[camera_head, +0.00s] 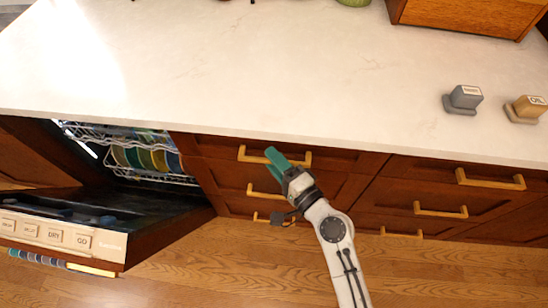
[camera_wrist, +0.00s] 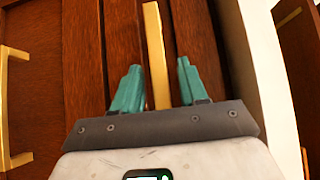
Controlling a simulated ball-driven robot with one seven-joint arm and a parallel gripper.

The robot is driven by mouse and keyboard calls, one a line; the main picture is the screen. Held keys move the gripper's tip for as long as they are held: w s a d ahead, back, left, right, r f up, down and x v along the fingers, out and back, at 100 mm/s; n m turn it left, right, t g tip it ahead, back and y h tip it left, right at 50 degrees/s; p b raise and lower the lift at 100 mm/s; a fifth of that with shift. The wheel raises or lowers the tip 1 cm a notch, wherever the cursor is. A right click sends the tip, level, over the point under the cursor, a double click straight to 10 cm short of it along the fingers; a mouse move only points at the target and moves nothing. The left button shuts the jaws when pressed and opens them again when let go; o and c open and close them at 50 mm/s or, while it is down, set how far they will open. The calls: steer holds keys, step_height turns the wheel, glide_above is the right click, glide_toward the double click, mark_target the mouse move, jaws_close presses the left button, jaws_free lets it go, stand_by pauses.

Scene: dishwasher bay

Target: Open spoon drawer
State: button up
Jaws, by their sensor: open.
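A stack of wooden drawers with brass bar handles lies under the counter, right of the dishwasher, and looks closed. The top drawer (camera_head: 340,160) has a brass handle (camera_head: 248,155), partly hidden behind my gripper (camera_head: 271,161). In the wrist view the brass handle (camera_wrist: 154,40) runs upright in the picture, between the two teal fingers of my gripper (camera_wrist: 157,82). The fingers are open, one on each side of the bar, with gaps visible. I cannot tell whether a fingertip touches it. No label shows which drawer holds spoons.
The dishwasher door (camera_head: 60,232) hangs open at the left, with a rack of plates (camera_head: 145,158) inside. Another drawer stack with brass handles (camera_head: 490,181) is at the right. The white countertop (camera_head: 250,80) holds a grey shaker (camera_head: 463,98) and a tan shaker (camera_head: 526,108).

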steer(key=shift+w+a, duration=0.15)
steer(key=shift+a, duration=0.05)
steer(key=shift+c, duration=0.4)
jaws_close()
